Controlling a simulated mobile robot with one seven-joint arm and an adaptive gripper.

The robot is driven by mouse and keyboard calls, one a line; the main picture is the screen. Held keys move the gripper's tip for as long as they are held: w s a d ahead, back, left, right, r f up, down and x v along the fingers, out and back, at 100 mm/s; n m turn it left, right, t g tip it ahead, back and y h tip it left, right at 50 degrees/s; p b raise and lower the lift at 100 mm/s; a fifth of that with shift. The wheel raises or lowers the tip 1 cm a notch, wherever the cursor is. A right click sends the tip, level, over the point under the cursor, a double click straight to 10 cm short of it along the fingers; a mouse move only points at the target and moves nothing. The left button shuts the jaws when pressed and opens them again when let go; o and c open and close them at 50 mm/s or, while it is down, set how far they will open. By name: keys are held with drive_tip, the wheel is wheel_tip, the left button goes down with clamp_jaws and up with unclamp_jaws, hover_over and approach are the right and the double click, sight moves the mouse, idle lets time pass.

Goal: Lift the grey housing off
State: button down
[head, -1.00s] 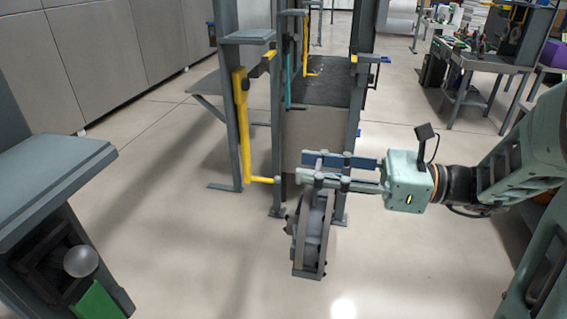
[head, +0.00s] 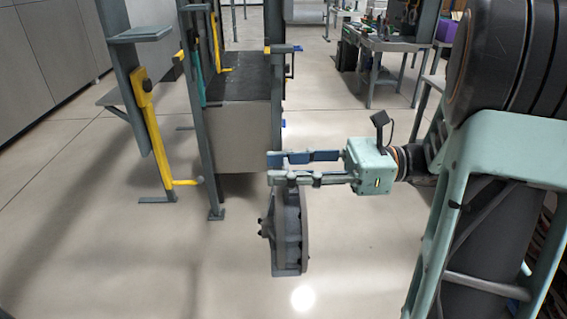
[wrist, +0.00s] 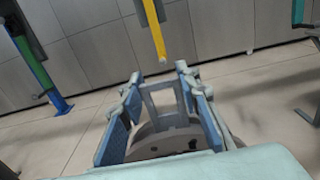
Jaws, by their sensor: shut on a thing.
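The grey housing (head: 287,235) hangs upright below my gripper (head: 280,168) in the head view, clear of the floor and apart from the frames behind it. My gripper is shut on the top of the housing, with its fingers on either side of the upper bar. In the wrist view the housing's frame and rounded body (wrist: 165,135) show between the blue-padded fingers (wrist: 160,90). The housing's far side is hidden.
A grey stand with a yellow hooked bar (head: 155,130) is at the left. A conveyor with a dark top (head: 240,75) lies behind the gripper. A cluttered workbench (head: 390,45) stands at the back right. The floor around the housing is open.

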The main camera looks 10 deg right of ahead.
drive_tip(key=s+d+p, duration=0.1)
drive_tip(key=d+p, duration=0.8)
drive_tip(key=d, duration=0.4)
drive_tip(key=shift+d, duration=0.2)
idle(1.2)
